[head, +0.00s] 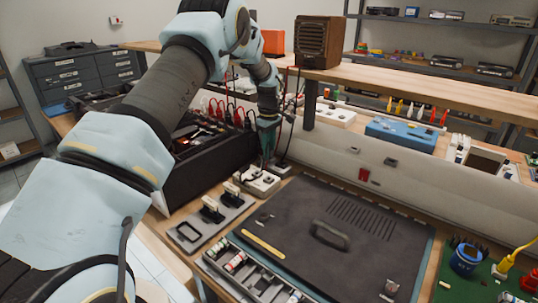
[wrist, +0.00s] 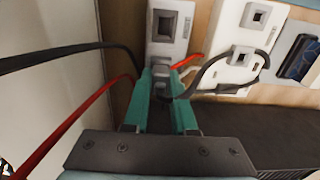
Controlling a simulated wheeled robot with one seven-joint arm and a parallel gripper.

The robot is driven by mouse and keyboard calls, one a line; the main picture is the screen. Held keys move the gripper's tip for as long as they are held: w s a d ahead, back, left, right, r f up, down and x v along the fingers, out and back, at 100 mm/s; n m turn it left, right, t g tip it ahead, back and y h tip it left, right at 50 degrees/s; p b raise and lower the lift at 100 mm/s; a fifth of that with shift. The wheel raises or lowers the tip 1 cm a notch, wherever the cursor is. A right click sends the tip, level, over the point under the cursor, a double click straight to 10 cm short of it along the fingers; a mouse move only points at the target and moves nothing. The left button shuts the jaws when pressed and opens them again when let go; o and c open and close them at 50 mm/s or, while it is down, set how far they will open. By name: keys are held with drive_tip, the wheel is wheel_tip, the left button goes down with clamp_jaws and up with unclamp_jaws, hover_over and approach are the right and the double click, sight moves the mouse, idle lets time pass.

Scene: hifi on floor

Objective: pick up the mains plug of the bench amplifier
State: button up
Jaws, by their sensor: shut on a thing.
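My gripper (head: 268,149) reaches down at the back of the bench, beside the black case. In the wrist view its two teal fingers (wrist: 163,82) are shut on a small dark grey plug (wrist: 158,74), at the near end of a grey socket strip (wrist: 168,48). The fingers hide much of the plug, and I cannot tell whether it is still seated in the strip. A wooden box with a slotted front (head: 318,42), possibly the bench amplifier, stands on the raised shelf. A dark cord (head: 297,92) hangs below it towards the bench near my gripper.
A white socket unit (wrist: 240,45) with a looping black cable stands right of the fingers. Black and red cables (wrist: 85,115) cross at left. The black case (head: 205,165) lies left of my gripper.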

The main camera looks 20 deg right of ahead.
clamp_jaws()
drive_tip(key=shift+r, duration=0.3)
wheel_tip(320, 180, up, 8)
drive_tip(key=b, duration=0.2)
drive_tip(key=shift+r+b, duration=0.2)
drive_tip(key=shift+b, duration=0.15)
drive_tip(key=shift+s+d+f+p, duration=0.2)
drive_tip(key=shift+s+d+f, duration=0.25)
drive_tip(key=shift+s+f, duration=0.55)
drive_tip(key=shift+s+d+f+p, duration=0.35)
drive_tip(key=shift+s+f, duration=0.3)
drive_tip(key=shift+f, duration=0.7)
drive_tip(key=shift+s+d+f+p, duration=0.1)
drive_tip(key=shift+s+d+f, duration=0.4)
drive_tip(key=shift+s+f, duration=0.5)
drive_tip(key=shift+w+f+b, duration=0.2)
drive_tip(key=shift+f+b, duration=0.1)
drive_tip(key=shift+f, duration=0.8)
